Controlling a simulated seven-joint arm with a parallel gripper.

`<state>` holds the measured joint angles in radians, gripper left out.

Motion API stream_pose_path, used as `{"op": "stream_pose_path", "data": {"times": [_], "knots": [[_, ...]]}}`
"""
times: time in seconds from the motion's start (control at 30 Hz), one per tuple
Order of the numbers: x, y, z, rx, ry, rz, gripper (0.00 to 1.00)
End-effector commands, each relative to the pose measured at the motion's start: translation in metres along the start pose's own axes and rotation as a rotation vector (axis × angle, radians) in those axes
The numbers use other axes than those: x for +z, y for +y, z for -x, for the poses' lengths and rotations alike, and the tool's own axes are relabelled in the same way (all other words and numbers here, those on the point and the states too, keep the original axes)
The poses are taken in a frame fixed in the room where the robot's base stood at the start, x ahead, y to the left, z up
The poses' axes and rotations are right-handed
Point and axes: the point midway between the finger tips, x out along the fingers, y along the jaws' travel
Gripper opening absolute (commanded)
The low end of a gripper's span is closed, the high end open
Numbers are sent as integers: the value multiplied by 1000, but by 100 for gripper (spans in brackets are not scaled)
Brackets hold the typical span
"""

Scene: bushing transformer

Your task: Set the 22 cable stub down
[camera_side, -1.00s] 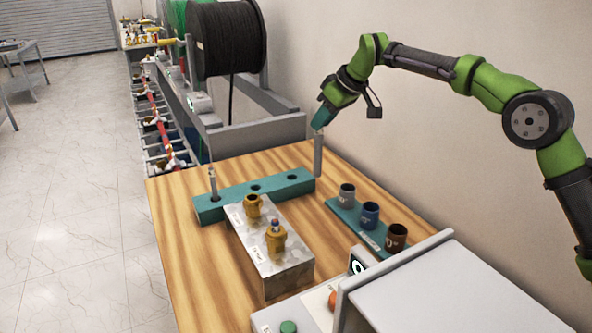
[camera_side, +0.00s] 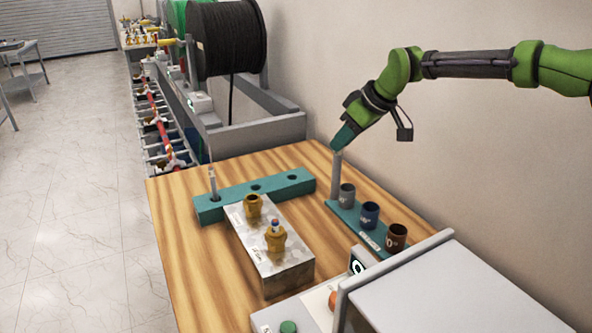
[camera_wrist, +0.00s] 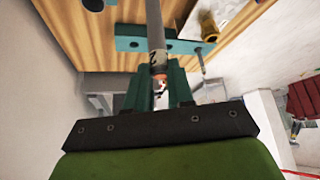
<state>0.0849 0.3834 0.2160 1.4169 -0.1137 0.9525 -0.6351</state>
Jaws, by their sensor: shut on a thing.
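My gripper (camera_side: 343,138) is shut on the upper end of a grey cable stub (camera_side: 336,176), which hangs upright below it. In the wrist view the stub (camera_wrist: 154,22) runs away from between my green fingers (camera_wrist: 160,80), with a partly readable dark marking near them. In the side view the stub's lower end is beside the grey cup (camera_side: 347,195), at the far end of the teal cup strip; I cannot tell whether it touches anything. The teal holed block (camera_side: 235,195) lies to the left, with another thin grey stub (camera_side: 212,184) upright in its left hole.
A blue cup (camera_side: 370,215) and a brown cup (camera_side: 396,236) stand on the teal strip (camera_side: 358,232). A metal block (camera_side: 282,275) carries two brass fittings (camera_side: 253,206). A grey-white box (camera_side: 450,295) is at front right. Bare wood table (camera_side: 310,215) lies between the block and strip.

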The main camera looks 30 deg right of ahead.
Motion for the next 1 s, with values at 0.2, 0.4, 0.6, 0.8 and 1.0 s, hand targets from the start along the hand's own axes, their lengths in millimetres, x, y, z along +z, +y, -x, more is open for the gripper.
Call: {"op": "stream_pose_path", "data": {"times": [0.2,0.4,0.6,0.8,1.0], "knots": [[54,-20,-12,5,-10,0,0],[83,-30,-27,9,-13,-3,0],[60,-21,-45,19,8,-1,0],[23,-9,-74,19,7,-3,0],[-10,1,-99,20,8,-2,0]]}}
